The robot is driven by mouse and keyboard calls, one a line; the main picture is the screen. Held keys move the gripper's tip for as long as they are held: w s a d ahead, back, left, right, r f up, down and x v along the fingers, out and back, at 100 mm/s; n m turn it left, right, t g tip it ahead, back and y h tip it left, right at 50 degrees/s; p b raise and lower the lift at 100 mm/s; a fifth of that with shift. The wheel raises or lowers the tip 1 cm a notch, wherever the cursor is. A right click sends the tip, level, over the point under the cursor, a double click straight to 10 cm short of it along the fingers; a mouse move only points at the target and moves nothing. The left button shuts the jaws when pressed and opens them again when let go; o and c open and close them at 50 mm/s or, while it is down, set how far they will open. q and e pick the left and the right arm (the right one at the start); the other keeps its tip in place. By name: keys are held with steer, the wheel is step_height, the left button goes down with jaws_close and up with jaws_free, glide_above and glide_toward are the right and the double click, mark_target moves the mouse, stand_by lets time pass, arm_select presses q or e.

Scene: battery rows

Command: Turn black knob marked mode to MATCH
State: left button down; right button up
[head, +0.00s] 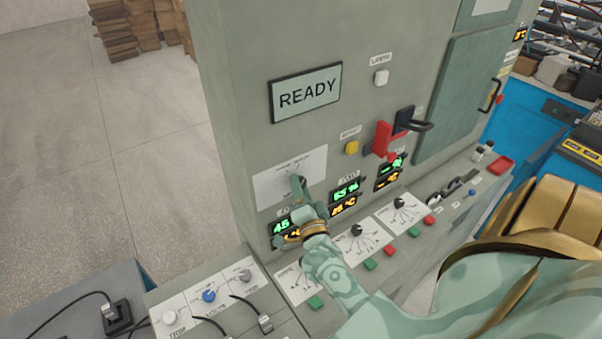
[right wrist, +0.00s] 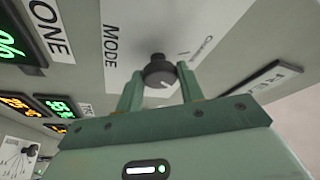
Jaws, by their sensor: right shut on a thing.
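The black mode knob (right wrist: 158,70) sits on a white label plate with the word MODE beside it in the right wrist view. My right gripper (right wrist: 160,82) has one finger on each side of the knob and is shut on it. A pale line shows on the knob's face, but I cannot tell which label it points to. In the head view my right gripper (head: 298,184) is at the white plate (head: 268,186) on the cabinet front, and it mostly hides the knob. The plate's position labels are too small to read. My left gripper is not in view.
A READY display (head: 306,93) is above the plate. Lit number displays (head: 345,192) are below and to its right. Smaller dials (head: 357,231) line the sloped panel below.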

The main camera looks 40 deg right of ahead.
steer(key=shift+m, duration=0.3)
steer(key=o, duration=1)
steer(key=b+v, duration=0.3)
steer(key=v, duration=1.3)
steer(key=shift+s+a, duration=0.1)
steer(key=shift+a, duration=0.05)
